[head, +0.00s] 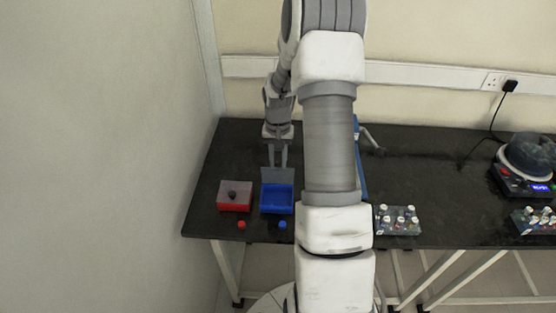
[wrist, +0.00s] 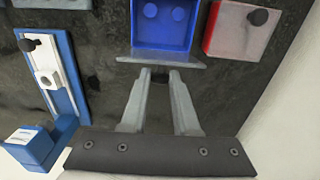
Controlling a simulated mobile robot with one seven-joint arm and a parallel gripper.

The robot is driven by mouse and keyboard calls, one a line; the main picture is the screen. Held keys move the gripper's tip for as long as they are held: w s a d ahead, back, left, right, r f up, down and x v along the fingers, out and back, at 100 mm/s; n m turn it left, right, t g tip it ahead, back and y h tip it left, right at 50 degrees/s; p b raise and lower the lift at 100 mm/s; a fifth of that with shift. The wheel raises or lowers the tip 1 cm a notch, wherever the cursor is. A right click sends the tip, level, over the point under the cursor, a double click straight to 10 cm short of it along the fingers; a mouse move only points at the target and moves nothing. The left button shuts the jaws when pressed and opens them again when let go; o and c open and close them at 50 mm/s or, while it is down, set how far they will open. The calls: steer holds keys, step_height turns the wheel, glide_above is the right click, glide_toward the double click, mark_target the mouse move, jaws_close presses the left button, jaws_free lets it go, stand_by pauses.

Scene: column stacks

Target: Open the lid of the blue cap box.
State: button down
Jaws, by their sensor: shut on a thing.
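The blue cap box (head: 277,200) stands on the dark bench, and its blue inside shows from above. It also shows in the wrist view (wrist: 162,32), with two round blue shapes in it. Its grey lid (head: 277,174) stands raised along the box's back edge. In the wrist view the lid (wrist: 160,58) is seen nearly edge-on. My gripper (head: 278,162) is behind the lid, fingers pointing down. In the wrist view my gripper (wrist: 161,75) is shut on the lid's dark knob (wrist: 160,76), which is mostly hidden between the fingertips.
A red box (head: 234,205) with a grey lid and dark knob stands just left of the blue one. A red cap (head: 241,225) and a blue cap (head: 282,225) lie in front. A rack of vials (head: 398,220) stands to the right. The wall is close on the left.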

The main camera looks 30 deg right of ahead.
steer(key=shift+w+d, duration=0.1)
stand_by(0.6)
steer(key=shift+w+d+r+g+y+p, duration=0.1)
steer(key=shift+w+d+g+y+p, duration=0.2)
steer(key=shift+p, duration=0.4)
steer(key=shift+w+d+f+g+y+p, duration=0.3)
steer(key=shift+w+g+y, duration=0.15)
steer(key=shift+g, duration=0.2)
steer(key=shift+w+d+f+g+y+p, duration=0.25)
steer(key=shift+w+g+y, duration=0.2)
steer(key=shift+g, duration=0.2)
steer(key=c, duration=0.7)
jaws_free()
steer(key=v, duration=1.7)
steer(key=shift+r, duration=0.2)
steer(key=shift+r, duration=0.1)
